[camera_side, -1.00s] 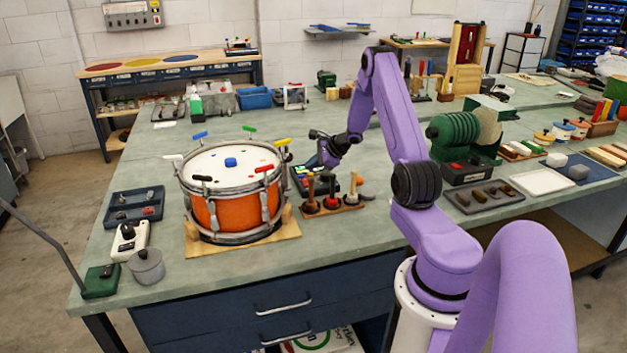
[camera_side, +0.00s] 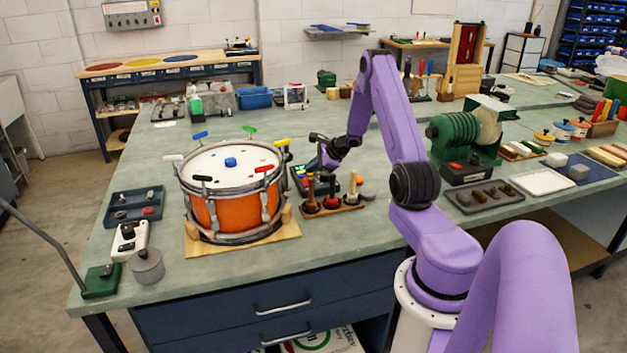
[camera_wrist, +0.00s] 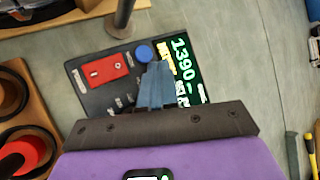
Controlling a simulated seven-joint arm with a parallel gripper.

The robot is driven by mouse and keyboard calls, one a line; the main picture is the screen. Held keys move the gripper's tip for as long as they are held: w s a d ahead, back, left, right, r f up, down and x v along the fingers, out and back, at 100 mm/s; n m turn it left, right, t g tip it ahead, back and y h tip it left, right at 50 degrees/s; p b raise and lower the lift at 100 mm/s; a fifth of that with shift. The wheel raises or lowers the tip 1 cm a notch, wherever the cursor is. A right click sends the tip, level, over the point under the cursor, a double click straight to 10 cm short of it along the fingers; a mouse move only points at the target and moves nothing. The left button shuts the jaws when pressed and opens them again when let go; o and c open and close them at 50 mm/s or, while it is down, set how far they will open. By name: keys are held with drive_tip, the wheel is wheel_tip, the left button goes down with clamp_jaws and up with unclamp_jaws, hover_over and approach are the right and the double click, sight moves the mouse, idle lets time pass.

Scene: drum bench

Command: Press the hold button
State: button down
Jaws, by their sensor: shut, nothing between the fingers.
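A black device (camera_wrist: 95,90) lies on the bench, with a lit green-digit display (camera_wrist: 182,62), a red rectangular part (camera_wrist: 105,70) and a round blue button (camera_wrist: 145,52). Its small labels are too blurred to read, so I cannot tell which part is the hold button. In the side view the device (camera_side: 298,181) sits right of the drum, partly hidden by my arm. My gripper (camera_wrist: 158,66) is shut and empty. Its fingertips are over the device, between the blue button and the display; I cannot tell whether they touch it. They cover part of its face.
An orange drum (camera_side: 232,215) on a wooden base stands left of the device. A wooden rack (camera_side: 333,209) with upright-handled tools stands close in front; it also shows at the wrist view's left edge (camera_wrist: 38,110). A green motor (camera_side: 455,135) stands right. Bare bench lies behind.

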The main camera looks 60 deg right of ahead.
sight(312, 174)
idle(0.4)
drive_tip(key=shift+r, duration=0.45)
wheel_tip(312, 174, up, 6)
idle(0.7)
